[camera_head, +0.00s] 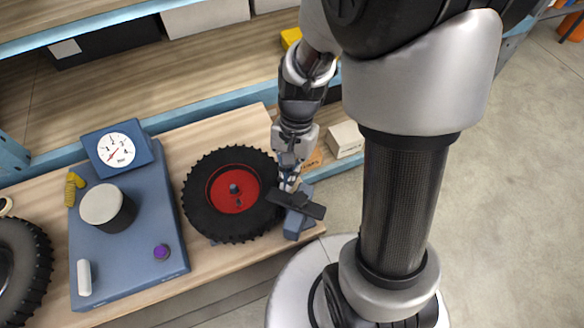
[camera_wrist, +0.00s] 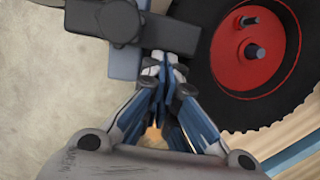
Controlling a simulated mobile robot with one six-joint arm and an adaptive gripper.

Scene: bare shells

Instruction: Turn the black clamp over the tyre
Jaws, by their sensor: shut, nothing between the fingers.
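The tyre (camera_head: 202,217) is black and knobbly with a red hub, on the wooden bench. It also shows at the upper right of the wrist view (camera_wrist: 220,100). The black clamp (camera_head: 309,207) is a dark bar on a blue-grey post at the tyre's right side. My gripper (camera_head: 287,184) is shut and empty beside the clamp. In the wrist view my gripper's fingertips (camera_wrist: 163,66) are right at the bar's edge; I cannot tell whether they touch it.
A blue unit with a dial gauge (camera_head: 117,150), a white-topped black knob (camera_head: 106,207) and a purple button (camera_head: 161,252) stands left of the tyre. Another tyre (camera_head: 30,262) is at the far left. A white box (camera_head: 345,139) sits behind. Open floor lies to the right.

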